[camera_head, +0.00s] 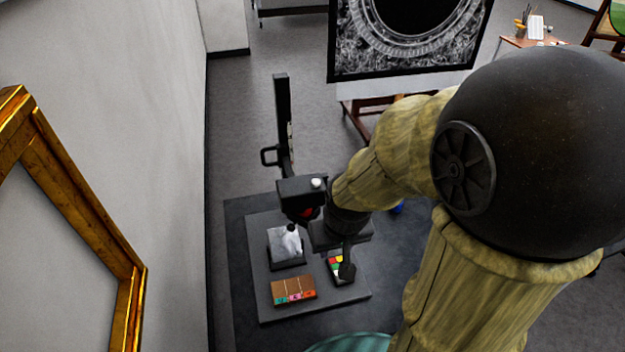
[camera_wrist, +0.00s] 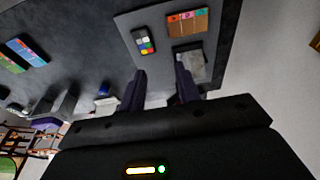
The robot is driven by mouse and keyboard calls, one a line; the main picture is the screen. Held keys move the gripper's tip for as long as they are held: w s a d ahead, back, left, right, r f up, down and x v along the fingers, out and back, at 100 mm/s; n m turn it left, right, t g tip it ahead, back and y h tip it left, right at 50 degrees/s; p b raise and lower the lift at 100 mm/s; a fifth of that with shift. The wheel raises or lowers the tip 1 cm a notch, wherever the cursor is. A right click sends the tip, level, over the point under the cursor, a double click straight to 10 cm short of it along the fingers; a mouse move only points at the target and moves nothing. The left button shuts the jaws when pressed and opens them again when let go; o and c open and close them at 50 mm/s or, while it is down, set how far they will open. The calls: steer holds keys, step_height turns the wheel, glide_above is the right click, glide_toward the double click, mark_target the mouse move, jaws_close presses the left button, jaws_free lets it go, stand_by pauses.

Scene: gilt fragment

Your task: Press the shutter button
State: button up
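A black camera (camera_head: 300,192) is mounted on a dark upright stand column (camera_head: 283,120) in the head view. A small pale round button (camera_head: 316,183), likely the shutter button, sits on its top right. My gripper (camera_head: 347,270) is just right of and below the camera in the head view, fingers pointing down. I cannot tell whether it touches the camera. In the wrist view my gripper (camera_wrist: 161,72) has its two dark fingers apart with nothing between them. The camera and button do not show in the wrist view.
Below the camera, a grey baseboard (camera_head: 262,300) carries a pale fragment on a dark block (camera_head: 287,243), a brown colour-marked card (camera_head: 293,290) and a colour checker (camera_head: 335,267). A gilt frame (camera_head: 75,190) is at left by the wall. A large monitor (camera_head: 405,70) stands behind.

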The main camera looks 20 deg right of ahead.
stand_by(0.4)
jaws_close()
stand_by(1.5)
